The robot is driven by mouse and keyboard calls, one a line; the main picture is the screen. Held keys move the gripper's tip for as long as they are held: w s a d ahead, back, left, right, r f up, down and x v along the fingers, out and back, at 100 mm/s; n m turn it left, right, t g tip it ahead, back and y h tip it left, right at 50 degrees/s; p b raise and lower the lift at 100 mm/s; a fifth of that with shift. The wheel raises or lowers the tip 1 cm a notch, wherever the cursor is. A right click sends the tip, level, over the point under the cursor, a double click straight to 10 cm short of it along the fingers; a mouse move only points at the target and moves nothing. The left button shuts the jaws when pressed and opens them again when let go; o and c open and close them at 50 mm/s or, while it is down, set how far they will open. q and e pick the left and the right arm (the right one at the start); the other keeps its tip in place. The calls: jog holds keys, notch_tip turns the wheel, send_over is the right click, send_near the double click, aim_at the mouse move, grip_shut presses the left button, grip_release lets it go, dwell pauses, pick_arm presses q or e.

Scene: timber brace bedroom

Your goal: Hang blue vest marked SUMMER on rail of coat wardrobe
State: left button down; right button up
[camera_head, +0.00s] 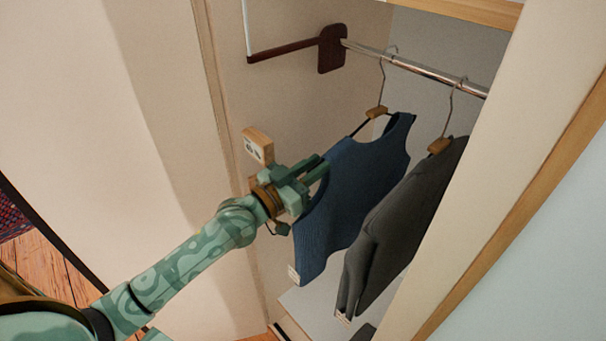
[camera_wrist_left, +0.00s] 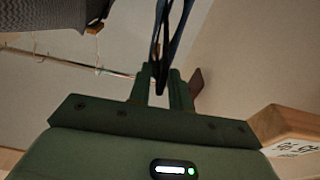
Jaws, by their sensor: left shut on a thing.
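The blue vest (camera_head: 350,180) hangs from a hanger with a wooden block (camera_head: 376,112) and a wire hook (camera_head: 383,80). The hook's top meets the metal rail (camera_head: 425,70) of the wardrobe and looks to be over it. The vest's small pale tag (camera_head: 294,274) is too small to read. My left gripper (camera_head: 322,167) is at the vest's left edge, shut on it. In the left wrist view its fingers (camera_wrist_left: 162,92) pinch a dark blue strip of the vest (camera_wrist_left: 170,45). My right gripper is not in view.
A dark grey garment (camera_head: 400,220) hangs just right of the vest. A wooden block with a label (camera_head: 258,146) sticks out by my left gripper. A dark bracket with an arm (camera_head: 331,48) is at the rail's left end. The wardrobe's right side panel (camera_head: 500,190) stands close.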

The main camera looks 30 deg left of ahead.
pick_arm(q)
jog(key=shift+w+d, duration=0.2)
jog(key=shift+w, duration=0.4)
jog(key=shift+w+d+f+b, duration=0.1)
jog(key=shift+w+b, duration=0.05)
jog(key=shift+b, duration=0.2)
jog(key=shift+f+b, duration=0.45)
jog(key=shift+f, duration=0.25)
jog(key=c, duration=1.2)
grip_release()
jog(key=shift+f, duration=0.15)
jog(key=b+v, duration=0.1)
jog(key=v, duration=1.5)
